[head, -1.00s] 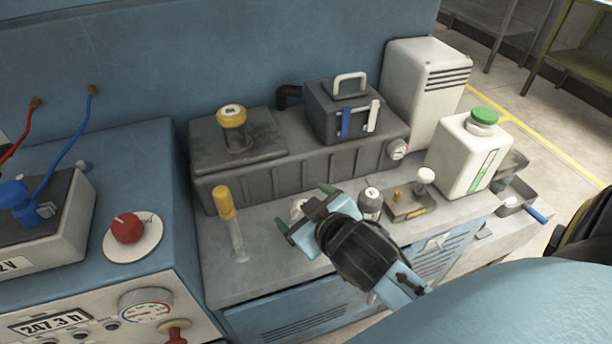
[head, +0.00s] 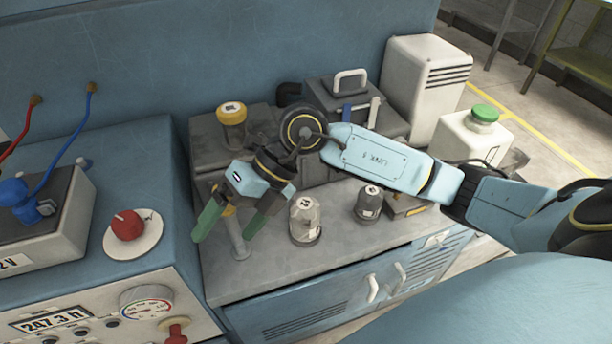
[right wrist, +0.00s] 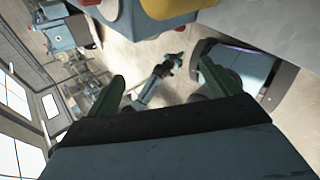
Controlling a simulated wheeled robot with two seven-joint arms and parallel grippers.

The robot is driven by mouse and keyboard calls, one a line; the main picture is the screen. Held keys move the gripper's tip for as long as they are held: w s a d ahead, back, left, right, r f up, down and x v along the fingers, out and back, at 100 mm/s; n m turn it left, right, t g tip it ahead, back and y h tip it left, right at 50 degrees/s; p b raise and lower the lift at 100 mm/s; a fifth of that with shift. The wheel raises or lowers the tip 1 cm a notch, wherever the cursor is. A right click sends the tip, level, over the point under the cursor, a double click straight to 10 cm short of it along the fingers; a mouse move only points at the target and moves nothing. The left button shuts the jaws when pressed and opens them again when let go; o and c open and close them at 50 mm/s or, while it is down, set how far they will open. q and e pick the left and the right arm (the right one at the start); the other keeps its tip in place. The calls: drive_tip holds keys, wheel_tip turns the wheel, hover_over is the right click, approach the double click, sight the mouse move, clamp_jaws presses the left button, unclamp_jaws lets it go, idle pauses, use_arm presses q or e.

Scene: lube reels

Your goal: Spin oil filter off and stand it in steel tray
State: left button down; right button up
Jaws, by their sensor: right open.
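An off-white, ribbed canister with a label on top (head: 305,221) stands upright on the grey bench. A smaller dark grey canister (head: 368,203) stands to its right. I cannot tell for sure which is the oil filter. My right gripper (head: 223,235) is open, left of the off-white canister and apart from it, pointing down at the bench. In the right wrist view the fingers (right wrist: 162,75) are apart with nothing gripped. The steel tray is hidden behind my right arm. My left gripper is out of view.
A yellow-capped jar (head: 231,122) stands on the dark block behind. A white jug with green cap (head: 474,138) is at the right. The blue console with a red knob (head: 127,225) borders the bench on the left. The bench front is clear.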

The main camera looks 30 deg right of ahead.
drive_tip(key=w+d+f+h, duration=0.25)
drive_tip(key=d+h, duration=0.25)
drive_tip(key=d, duration=0.4)
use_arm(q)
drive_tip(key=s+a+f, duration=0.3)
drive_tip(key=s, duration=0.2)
use_arm(e)
drive_tip(key=m+h, duration=0.2)
drive_tip(key=h, duration=0.2)
approach(306, 219)
drive_tip(key=shift+w+d+f, duration=0.2)
drive_tip(key=shift+w+d, duration=0.05)
drive_tip(key=shift+w, duration=0.25)
drive_tip(key=shift+w+d+f, duration=0.2)
drive_tip(key=shift+w+d, duration=0.05)
drive_tip(key=shift+w, duration=0.3)
drive_tip(key=shift+d+f, duration=0.25)
wheel_tip(306, 219, down, 12)
drive_tip(key=b, duration=0.2)
drive_tip(key=shift+b, duration=0.4)
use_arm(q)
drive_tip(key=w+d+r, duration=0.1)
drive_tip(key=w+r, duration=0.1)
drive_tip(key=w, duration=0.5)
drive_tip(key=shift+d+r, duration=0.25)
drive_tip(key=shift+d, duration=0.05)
use_arm(e)
drive_tip(key=shift+f, duration=0.4)
